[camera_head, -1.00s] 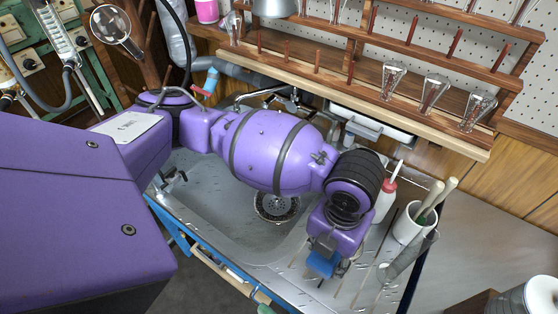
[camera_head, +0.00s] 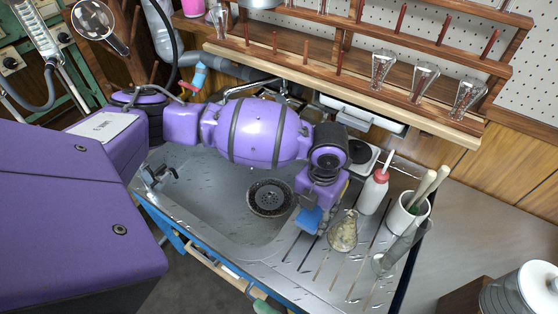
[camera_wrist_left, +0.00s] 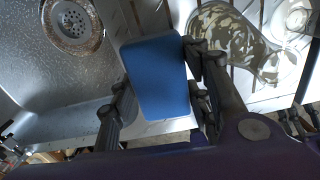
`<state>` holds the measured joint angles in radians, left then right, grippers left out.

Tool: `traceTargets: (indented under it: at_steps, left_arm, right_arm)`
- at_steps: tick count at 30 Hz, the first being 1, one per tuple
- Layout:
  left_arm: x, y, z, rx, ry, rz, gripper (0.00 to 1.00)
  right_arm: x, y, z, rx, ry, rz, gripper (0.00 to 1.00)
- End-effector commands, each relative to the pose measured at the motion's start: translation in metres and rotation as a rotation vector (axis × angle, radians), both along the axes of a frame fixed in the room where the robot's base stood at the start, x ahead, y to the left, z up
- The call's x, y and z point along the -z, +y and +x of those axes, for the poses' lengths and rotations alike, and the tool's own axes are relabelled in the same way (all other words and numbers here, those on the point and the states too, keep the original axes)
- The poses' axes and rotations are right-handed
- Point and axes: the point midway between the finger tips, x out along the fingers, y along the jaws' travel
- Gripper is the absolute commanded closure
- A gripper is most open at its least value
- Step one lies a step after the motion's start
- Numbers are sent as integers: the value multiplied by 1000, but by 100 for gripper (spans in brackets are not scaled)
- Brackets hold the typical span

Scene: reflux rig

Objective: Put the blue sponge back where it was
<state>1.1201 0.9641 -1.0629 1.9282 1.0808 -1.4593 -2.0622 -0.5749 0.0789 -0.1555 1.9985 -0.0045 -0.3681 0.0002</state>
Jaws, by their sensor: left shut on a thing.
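The blue sponge (camera_head: 309,219) is between the fingers of my left gripper (camera_head: 316,224), over the left part of the ribbed drainboard, just right of the sink basin. In the left wrist view the sponge (camera_wrist_left: 156,77) shows its broad blue face, with the gripper's fingers (camera_wrist_left: 160,95) shut on both sides of it. Whether the sponge touches the drainboard (camera_head: 290,262) is hard to tell. My right gripper is not in view.
A stained flask (camera_head: 343,232) stands close to the right of the gripper, and shows in the wrist view (camera_wrist_left: 232,42). A red-topped wash bottle (camera_head: 373,192), a white pot with brushes (camera_head: 406,217) and a glass cylinder (camera_head: 397,250) stand further right. The sink drain (camera_head: 269,198) lies left.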

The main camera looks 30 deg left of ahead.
Motion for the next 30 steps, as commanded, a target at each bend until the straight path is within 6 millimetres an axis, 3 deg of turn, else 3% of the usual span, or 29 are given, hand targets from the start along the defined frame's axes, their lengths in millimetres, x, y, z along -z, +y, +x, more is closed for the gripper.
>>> traceTargets:
  at_steps: [11, 15, 30]
  left_arm:
    - [34, 15, 27, -2, -3, 1, 76]
    - [52, 13, 25, 0, -5, 0, 76]
    - [62, 13, 26, 1, -6, -1, 76]
  right_arm:
    - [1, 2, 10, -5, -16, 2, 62]
    - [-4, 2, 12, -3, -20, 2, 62]
    - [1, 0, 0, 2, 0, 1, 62]
